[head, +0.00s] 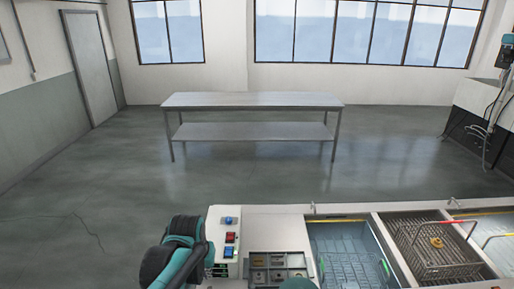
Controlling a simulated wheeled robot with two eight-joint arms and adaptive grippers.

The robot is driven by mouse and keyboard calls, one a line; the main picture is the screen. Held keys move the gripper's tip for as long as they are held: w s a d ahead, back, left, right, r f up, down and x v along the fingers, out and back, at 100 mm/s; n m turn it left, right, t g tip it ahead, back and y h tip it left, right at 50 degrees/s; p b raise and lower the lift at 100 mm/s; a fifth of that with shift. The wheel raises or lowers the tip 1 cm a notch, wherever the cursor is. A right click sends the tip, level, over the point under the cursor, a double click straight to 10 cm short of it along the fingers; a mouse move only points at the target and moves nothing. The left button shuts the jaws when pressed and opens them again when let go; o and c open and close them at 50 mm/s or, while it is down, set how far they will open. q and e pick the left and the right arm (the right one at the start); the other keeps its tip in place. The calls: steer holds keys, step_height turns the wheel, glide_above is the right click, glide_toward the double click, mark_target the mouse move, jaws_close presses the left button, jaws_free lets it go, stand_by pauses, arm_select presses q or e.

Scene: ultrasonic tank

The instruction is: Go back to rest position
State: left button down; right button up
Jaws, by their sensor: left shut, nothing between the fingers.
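My left arm, teal and black, comes up at the bottom, left of the middle. Its gripper (198,248) is beside the left end of the bench, close to the button box. The gripper is shut with nothing held, and its fingertips are hard to make out. A bit of teal, probably part of my own body, shows at the bottom edge below the parts tray. My right gripper is not in view.
The bench bears a button box (228,249), a compartmented parts tray (303,263), a blue liquid-filled tank (317,228) and a tank with a wire basket (435,262). A metal table (250,100) stands beyond. Clear floor (80,200) lies left.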

arm_select(q)
steer(key=s+a+r+t, duration=0.1)
steer(key=s+a+t, duration=0.1)
steer(key=s, duration=0.5)
steer(key=s+a+r+t, duration=0.1)
steer(key=s+t, duration=0.1)
steer(key=s, duration=0.6)
step_height(320, 180, down, 17)
steer(key=b, duration=1.7)
steer(key=shift+w, duration=0.2)
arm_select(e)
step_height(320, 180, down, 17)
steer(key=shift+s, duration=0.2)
